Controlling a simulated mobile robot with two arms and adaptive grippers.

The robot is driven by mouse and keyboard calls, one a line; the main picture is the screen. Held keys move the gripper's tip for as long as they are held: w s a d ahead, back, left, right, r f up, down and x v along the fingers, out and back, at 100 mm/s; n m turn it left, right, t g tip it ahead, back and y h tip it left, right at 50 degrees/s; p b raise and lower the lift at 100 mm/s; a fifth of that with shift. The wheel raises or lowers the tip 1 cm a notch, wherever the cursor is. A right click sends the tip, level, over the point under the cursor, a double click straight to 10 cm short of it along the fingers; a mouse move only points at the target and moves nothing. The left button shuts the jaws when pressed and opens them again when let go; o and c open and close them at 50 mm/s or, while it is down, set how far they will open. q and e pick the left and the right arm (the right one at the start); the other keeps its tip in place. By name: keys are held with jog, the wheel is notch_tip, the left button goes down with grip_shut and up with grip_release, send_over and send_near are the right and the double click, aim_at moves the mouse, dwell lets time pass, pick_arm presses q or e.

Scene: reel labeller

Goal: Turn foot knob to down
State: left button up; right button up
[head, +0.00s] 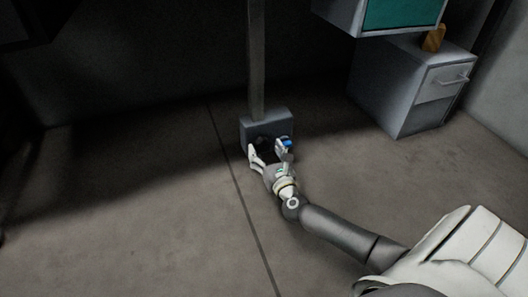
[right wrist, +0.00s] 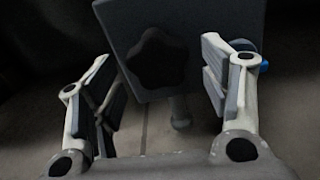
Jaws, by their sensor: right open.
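The foot knob (right wrist: 160,58) is a dark, lobed knob on the face of a grey box (right wrist: 113,20) in the right wrist view. In the head view the grey box (head: 281,115) stands at the foot of a post, and the knob (head: 266,146) is partly covered by my gripper. My right gripper (head: 269,150) is open in front of the box, with a finger to either side of the knob. In the right wrist view the fingers of my right gripper (right wrist: 162,90) are wide apart, and nothing is between their pads. My left gripper is not in view.
A grey post (head: 257,60) rises from the box. A grey cabinet (head: 385,95) with a drawer stands at the right, with an orange-brown object (head: 434,38) on top. A box with a green panel (head: 400,12) is above it. The floor (head: 120,215) at left is clear.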

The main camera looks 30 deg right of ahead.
jog(key=shift+x, duration=0.85)
jog(key=c, duration=1)
